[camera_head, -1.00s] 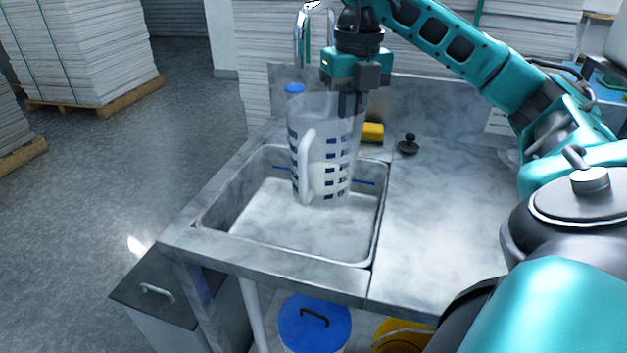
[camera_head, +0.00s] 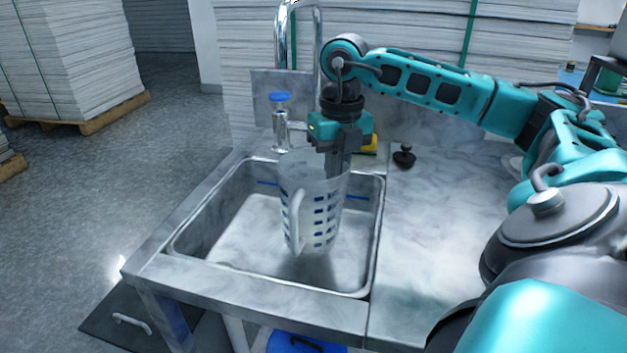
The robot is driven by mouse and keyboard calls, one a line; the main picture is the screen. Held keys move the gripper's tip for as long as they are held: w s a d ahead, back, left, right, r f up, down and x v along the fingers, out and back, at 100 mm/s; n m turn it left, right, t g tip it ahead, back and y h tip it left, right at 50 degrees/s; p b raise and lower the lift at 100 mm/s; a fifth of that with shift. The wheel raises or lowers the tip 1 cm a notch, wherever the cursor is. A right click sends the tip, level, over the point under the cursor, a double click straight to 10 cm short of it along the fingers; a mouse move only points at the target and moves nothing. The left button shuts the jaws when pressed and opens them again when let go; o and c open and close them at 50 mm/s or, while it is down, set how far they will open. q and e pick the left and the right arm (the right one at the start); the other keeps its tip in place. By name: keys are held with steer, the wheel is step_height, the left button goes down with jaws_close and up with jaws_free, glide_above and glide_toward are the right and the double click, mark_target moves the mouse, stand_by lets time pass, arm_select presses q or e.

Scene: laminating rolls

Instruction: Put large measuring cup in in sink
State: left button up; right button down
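The large measuring cup (camera_head: 312,215) is a clear jug with blue markings and a white handle. It is upright inside the outline of the sink (camera_head: 235,245), low in the basin, with a shadow below it. I cannot tell if its base touches the sink floor. My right gripper (camera_head: 338,170) points down at the cup's far right rim, with its fingers closed around the rim wall. The fingertips are partly seen through the clear cup. My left gripper is not in view.
A tall chrome tap (camera_head: 281,50) and a blue-capped fitting (camera_head: 280,110) stand behind the sink. A yellow sponge (camera_head: 371,143) and a black knobbed stopper (camera_head: 404,155) lie at the back right. The right counter (camera_head: 440,230) is clear.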

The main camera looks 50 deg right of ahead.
mark_target(314, 179)
steer(key=w, duration=0.1)
steer(key=w+a+f, duration=0.2)
steer(key=shift+w+f, duration=0.15)
steer(key=shift+w, duration=0.2)
steer(key=shift+f, duration=0.5)
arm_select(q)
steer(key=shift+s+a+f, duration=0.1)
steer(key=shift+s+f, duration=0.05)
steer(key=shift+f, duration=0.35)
arm_select(e)
steer(key=shift+d+f, duration=0.1)
steer(key=shift+f, duration=0.05)
steer(key=shift+f, duration=0.2)
steer(key=c, duration=1.3)
jaws_free()
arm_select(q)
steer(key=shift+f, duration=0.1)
arm_select(e)
steer(key=shift+o, duration=0.2)
